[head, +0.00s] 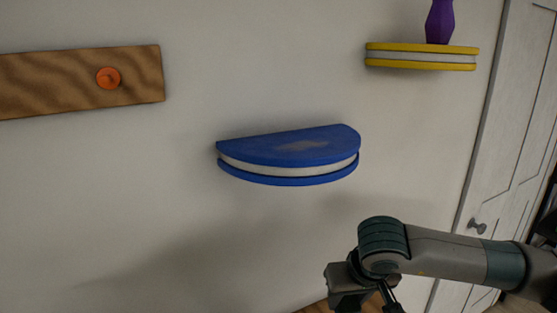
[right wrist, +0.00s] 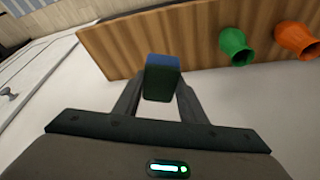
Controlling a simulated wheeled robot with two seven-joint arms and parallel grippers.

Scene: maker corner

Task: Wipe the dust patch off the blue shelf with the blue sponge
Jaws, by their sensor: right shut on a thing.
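The blue shelf (head: 255,150) is a half-round, two-layer board on the wall in the middle of the head view. A dull grey-brown dust patch (head: 303,146) lies on its top. The blue sponge (right wrist: 163,63) shows in the right wrist view, with a blue end and a dark green side. My right gripper (right wrist: 160,88) is shut on it. In the head view the right gripper (head: 347,287) is low and to the right of the blue shelf, apart from it. The sponge cannot be made out there. My left gripper is in neither view.
A yellow shelf (head: 420,66) with a purple vase (head: 439,22) is at the upper right. A wooden board (head: 60,83) with an orange knob is at the left. A white door (head: 510,150) stands at right.

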